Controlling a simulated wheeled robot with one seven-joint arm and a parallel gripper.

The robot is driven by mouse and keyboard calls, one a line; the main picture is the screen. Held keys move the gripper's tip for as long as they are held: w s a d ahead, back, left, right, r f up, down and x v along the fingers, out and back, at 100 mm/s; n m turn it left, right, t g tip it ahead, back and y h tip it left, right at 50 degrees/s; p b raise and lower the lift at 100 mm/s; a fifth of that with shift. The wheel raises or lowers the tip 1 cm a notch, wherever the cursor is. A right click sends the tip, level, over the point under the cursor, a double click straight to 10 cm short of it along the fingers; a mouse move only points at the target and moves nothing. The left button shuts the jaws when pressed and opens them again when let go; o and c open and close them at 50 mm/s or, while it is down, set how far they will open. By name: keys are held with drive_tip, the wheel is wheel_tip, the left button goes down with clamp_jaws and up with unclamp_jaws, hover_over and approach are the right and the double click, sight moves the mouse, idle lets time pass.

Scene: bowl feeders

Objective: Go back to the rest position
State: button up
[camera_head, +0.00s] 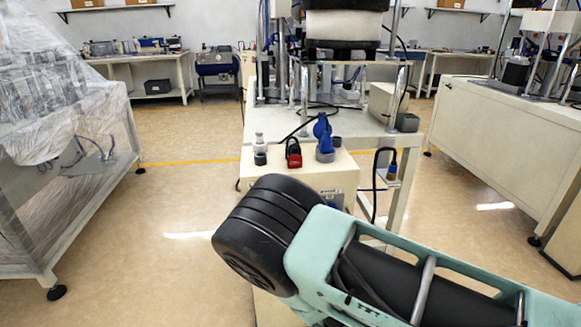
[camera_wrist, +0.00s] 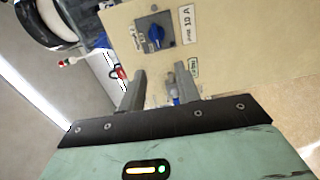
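My gripper (camera_wrist: 160,70) shows in the wrist view with its two grey fingers apart and nothing held between them. It faces a beige panel (camera_wrist: 222,40) with a blue rotary switch (camera_wrist: 155,34) and printed labels. A grey and blue connector (camera_wrist: 172,80) shows just beside the right finger, and I cannot tell how far behind it lies. In the head view my arm crosses the lower right, and my gripper is out of sight there.
A beige control box (camera_head: 300,177) carries a blue connector (camera_head: 324,140), a red one (camera_head: 293,153) and a grey one (camera_head: 260,149). It stands before a feeder table (camera_head: 380,128). A plastic-covered bench (camera_head: 60,185) is left, a long cabinet (camera_head: 500,135) right.

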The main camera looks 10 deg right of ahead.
drive_tip(key=s+a+r+m+g+y, duration=0.3)
drive_tip(key=s+a+r+m+g, duration=0.4)
drive_tip(key=s+a+m+g, duration=0.45)
drive_tip(key=s+d+r+n+g+h, duration=0.1)
drive_tip(key=s+d+r+g, duration=0.2)
drive_tip(key=s+r, duration=0.3)
drive_tip(key=s+d+r+g+h, duration=0.1)
drive_tip(key=s+d+r+g, duration=0.2)
drive_tip(key=s+r, duration=0.35)
wheel_tip(320, 180, up, 15)
drive_tip(key=p, duration=1.6)
drive_tip(key=shift+s+a+r, duration=0.15)
drive_tip(key=shift+s+r, duration=0.05)
drive_tip(key=shift+s, duration=0.05)
